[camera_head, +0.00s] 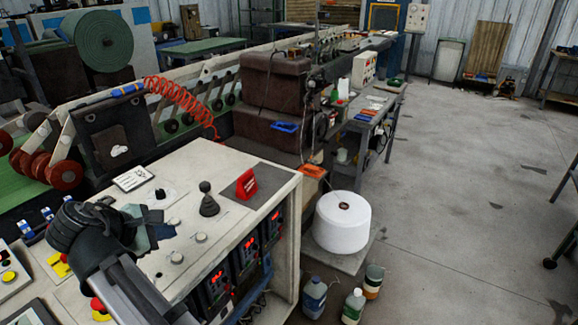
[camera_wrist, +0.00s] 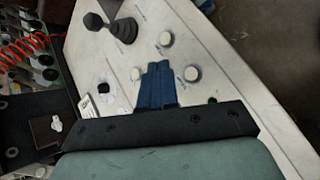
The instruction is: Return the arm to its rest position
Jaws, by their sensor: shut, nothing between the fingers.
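My gripper (camera_head: 163,232) is over the left part of the pale control desk (camera_head: 235,165), with my dark arm reaching up from the bottom left. In the wrist view its two blue fingers (camera_wrist: 158,85) are together with nothing between them. The fingers point across the white desk top (camera_wrist: 225,110), toward the round knobs and the black joystick (camera_wrist: 112,28). I cannot tell the exact height of the fingers above the desk. The gripper holds nothing.
The black joystick (camera_head: 208,200) and a red block (camera_head: 246,183) on a dark plate stand up from the desk. A red coiled hose (camera_head: 180,95) hangs behind it. A white roll (camera_head: 342,222) stands right of the desk. Open concrete floor (camera_head: 470,200) lies farther right.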

